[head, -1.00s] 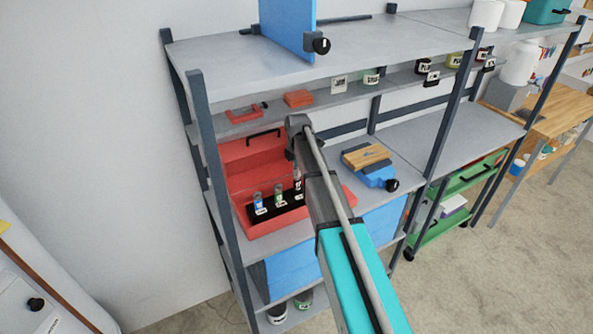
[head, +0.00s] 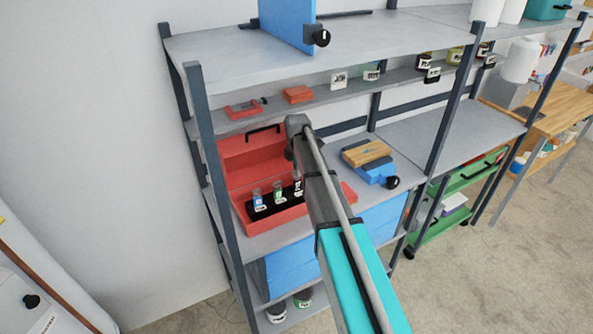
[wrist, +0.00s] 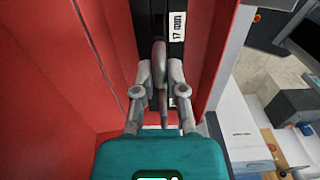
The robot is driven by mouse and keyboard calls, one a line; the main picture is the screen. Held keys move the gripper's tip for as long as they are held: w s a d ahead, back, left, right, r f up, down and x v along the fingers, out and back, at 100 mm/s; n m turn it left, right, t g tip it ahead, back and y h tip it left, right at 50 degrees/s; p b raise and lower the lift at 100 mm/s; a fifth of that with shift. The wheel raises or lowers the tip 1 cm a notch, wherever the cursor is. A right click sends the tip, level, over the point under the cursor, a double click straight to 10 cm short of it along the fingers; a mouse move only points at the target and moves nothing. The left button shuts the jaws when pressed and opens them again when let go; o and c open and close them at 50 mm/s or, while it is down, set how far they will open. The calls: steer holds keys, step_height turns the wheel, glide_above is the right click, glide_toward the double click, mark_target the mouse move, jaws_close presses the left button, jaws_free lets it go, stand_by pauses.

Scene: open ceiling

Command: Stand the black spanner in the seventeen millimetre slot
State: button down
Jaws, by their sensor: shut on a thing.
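My gripper (wrist: 159,75) is shut on the black spanner (wrist: 160,55), which looks dark grey between the fingertips. In the wrist view the spanner lies over the black rack (wrist: 143,22), right beside the white "17 mm" label (wrist: 177,26). I cannot tell whether its lower end is inside the slot. In the head view the rack (head: 268,208) sits in an open red toolbox (head: 250,153) on the shelf, and my arm hides the gripper. Two other labelled tools, one blue (head: 257,197) and one green (head: 278,190), stand upright in the rack.
Red toolbox walls (wrist: 215,60) rise close on both sides of my gripper. A wooden block on a blue base (head: 378,172) is on the shelf to the right. A dark shelf post (head: 215,160) stands in front at the left. Another shelf board (head: 225,50) lies above.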

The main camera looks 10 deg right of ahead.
steer(key=shift+f+b, duration=0.6)
steer(key=shift+f, duration=0.05)
steer(key=c, duration=0.6)
jaws_free()
steer(key=shift+r, duration=0.1)
step_height(320, 180, up, 11)
steer(key=p, duration=1.1)
steer(key=shift+r, duration=0.15)
stand_by(0.7)
steer(key=s+f+m+b, duration=0.3)
steer(key=s+m, duration=0.4)
steer(key=s, duration=0.2)
steer(key=s+f+m+b, duration=0.3)
steer(key=s+m, duration=0.4)
steer(key=s, duration=0.3)
steer(key=s+f+m+b, duration=0.3)
steer(key=s+m, duration=0.4)
steer(key=s, duration=0.3)
steer(key=shift+s+a+f, duration=0.1)
steer(key=shift+a+f, duration=0.15)
steer(key=shift+f, duration=0.25)
